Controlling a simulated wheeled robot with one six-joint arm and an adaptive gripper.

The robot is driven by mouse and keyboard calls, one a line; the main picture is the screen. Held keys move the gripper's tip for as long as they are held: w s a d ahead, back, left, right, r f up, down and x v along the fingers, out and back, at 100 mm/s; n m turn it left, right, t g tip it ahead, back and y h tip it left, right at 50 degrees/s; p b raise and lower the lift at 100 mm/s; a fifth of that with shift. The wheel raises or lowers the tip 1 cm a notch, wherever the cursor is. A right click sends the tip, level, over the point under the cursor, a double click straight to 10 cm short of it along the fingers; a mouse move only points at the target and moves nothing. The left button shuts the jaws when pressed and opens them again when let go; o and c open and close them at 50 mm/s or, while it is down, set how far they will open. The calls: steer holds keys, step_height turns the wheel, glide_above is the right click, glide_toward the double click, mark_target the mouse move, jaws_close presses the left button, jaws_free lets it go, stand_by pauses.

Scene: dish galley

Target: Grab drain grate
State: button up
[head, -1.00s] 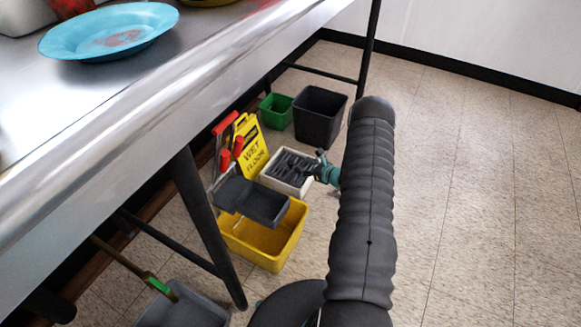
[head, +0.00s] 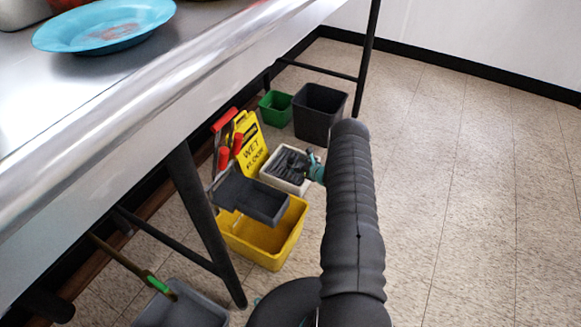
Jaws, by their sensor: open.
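A dark slatted piece that looks like the drain grate (head: 287,163) lies in a pale, shallow bin (head: 284,186) on the floor under the counter. My gripper (head: 306,163) is at the right side of this bin, with its dark fingers reaching over the rim close to the slatted piece. It is open. My arm hides part of the area to the right. The fingertips are small and dark against the slats, so I cannot tell whether they touch.
A yellow mop bucket (head: 276,249) with a grey wringer (head: 247,197) stands in front of the bin. A yellow wet-floor sign (head: 252,150), a green bin (head: 276,108) and a black bin (head: 320,112) stand behind. Counter legs (head: 203,215) flank the space. Floor at right is clear.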

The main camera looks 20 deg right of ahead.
mark_target(292, 161)
steer(key=shift+x, duration=2.35)
steer(key=shift+a+r, duration=0.1)
jaws_close()
